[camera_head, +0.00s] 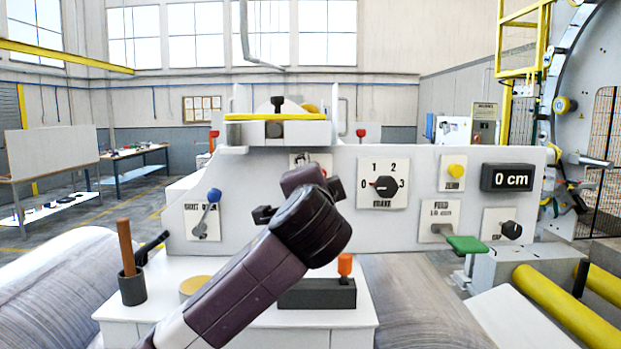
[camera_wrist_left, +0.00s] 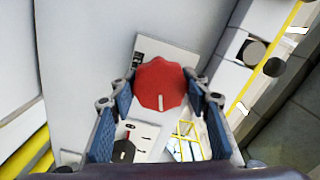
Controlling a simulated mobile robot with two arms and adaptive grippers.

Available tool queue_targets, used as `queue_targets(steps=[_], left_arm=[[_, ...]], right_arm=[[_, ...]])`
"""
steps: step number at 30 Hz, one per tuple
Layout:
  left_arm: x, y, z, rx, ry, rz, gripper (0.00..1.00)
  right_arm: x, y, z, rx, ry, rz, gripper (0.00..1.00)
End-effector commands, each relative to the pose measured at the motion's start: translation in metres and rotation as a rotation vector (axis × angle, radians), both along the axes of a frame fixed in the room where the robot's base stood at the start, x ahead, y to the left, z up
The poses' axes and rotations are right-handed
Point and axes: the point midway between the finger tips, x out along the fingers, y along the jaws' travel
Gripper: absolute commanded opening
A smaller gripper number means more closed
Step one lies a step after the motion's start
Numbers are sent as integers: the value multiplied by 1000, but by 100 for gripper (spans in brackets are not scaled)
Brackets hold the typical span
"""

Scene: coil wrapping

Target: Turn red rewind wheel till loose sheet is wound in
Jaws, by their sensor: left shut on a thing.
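The red rewind wheel (camera_wrist_left: 160,84) is a faceted red knob with a pale pointer mark. It sits on a white plate in the left wrist view. My left gripper (camera_head: 299,201) is at the white control panel (camera_head: 440,170) in the head view, with the arm hiding the wheel. In the left wrist view its blue-padded fingers stand on both sides of the wheel, shut on it. The display (camera_head: 512,178) reads 0 cm. A pale flat surface (camera_head: 520,318) lies at lower right; I cannot tell whether it is the loose sheet. My right gripper is not in view.
The panel has a blue-knobbed lever (camera_head: 213,196), a 0-to-3 dial (camera_head: 384,186), a yellow button (camera_head: 455,171) and a green handle (camera_head: 467,244). An orange-topped block (camera_head: 318,294) and a dark cup (camera_head: 132,287) stand on the ledge. Yellow rollers (camera_head: 570,306) lie right.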

Motion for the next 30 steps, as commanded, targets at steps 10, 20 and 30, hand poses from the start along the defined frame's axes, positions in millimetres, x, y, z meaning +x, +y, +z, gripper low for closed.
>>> queue_targets(steps=[10, 20, 30], left_arm=[[0, 0, 0, 332, 2, -1, 19], [0, 0, 0, 627, 2, -1, 19], [0, -1, -1, 827, 3, -3, 19]], right_arm=[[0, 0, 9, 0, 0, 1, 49], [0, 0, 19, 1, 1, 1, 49], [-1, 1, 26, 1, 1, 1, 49]])
